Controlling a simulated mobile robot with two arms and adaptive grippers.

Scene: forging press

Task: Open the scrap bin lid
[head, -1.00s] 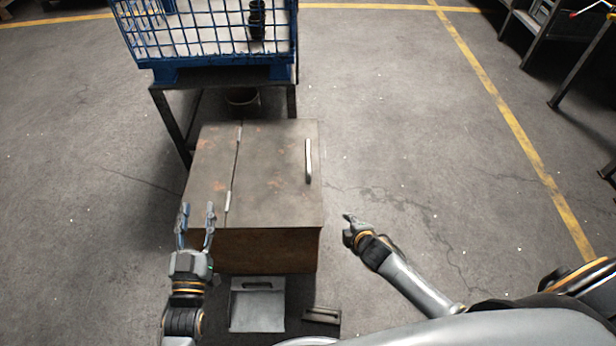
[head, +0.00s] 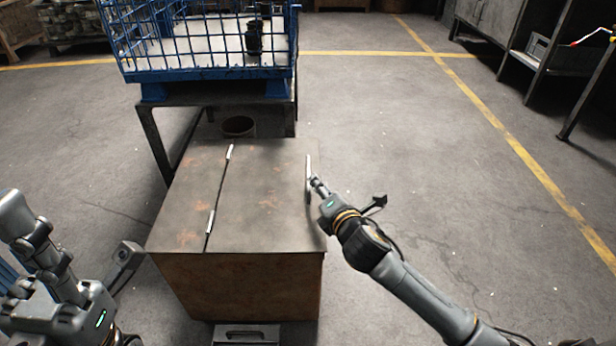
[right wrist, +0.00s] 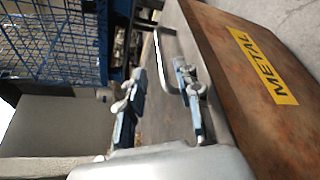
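The scrap bin (head: 245,285) is a rusty brown metal box with a yellow METAL label (right wrist: 264,64) in the right wrist view. Its grey lid (head: 265,200) lies flat and closed, with hinges along a seam on the left. The bar handle (head: 308,178) is on the lid's right edge; it also shows in the right wrist view (right wrist: 159,62). My right gripper (head: 314,180) is at the handle, its fingers apart with the handle near the fingertips; firm contact cannot be seen. My left gripper (head: 20,250) is close to the camera at lower left, fingers apart and empty.
A blue wire cage (head: 205,45) with dark parts stands on a metal stand (head: 150,130) right behind the bin. A grey dustpan-like piece (head: 245,335) lies in front of the bin. The floor to the right is free up to the workbench (head: 530,60).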

